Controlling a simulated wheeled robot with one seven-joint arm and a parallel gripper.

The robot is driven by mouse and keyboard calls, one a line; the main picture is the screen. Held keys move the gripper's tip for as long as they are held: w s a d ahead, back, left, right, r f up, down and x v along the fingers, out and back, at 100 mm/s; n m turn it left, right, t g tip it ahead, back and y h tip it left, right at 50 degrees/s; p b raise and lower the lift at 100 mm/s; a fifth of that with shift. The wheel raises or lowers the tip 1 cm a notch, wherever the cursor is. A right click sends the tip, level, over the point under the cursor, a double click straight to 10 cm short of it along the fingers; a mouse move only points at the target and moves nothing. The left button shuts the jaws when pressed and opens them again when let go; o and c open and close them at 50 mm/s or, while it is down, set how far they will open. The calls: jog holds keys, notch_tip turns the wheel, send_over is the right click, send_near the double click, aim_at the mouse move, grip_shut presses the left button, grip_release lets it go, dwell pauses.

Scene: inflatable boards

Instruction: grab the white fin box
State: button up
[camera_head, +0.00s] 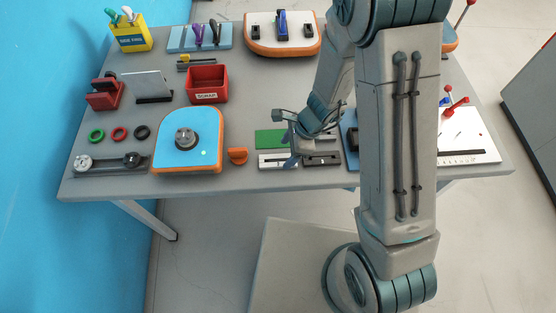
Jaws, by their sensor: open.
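The white fin box (270,161), a low white block with a dark slot, lies near the front edge of the grey table, left of a black fin box (322,160). My gripper (288,142) is open just over the right part of the white fin box. One finger hides a bit of the box near its right end. I cannot tell whether the finger touches it. Nothing shows between the fingers.
A green pad (269,139) lies behind the white fin box. An orange piece (237,155) and a blue board with orange rim (190,162) are to the left. A red scrap bin (207,85) stands further back. My arm hides part of the table's right side.

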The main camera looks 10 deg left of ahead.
aim_at(278, 160)
jog(key=shift+x, duration=2)
jog(key=shift+s+a+r, duration=0.1)
jog(key=shift+s+r, duration=0.05)
jog(key=shift+s, duration=0.05)
jog(key=c, duration=1.1)
jog(key=shift+r, duration=0.1)
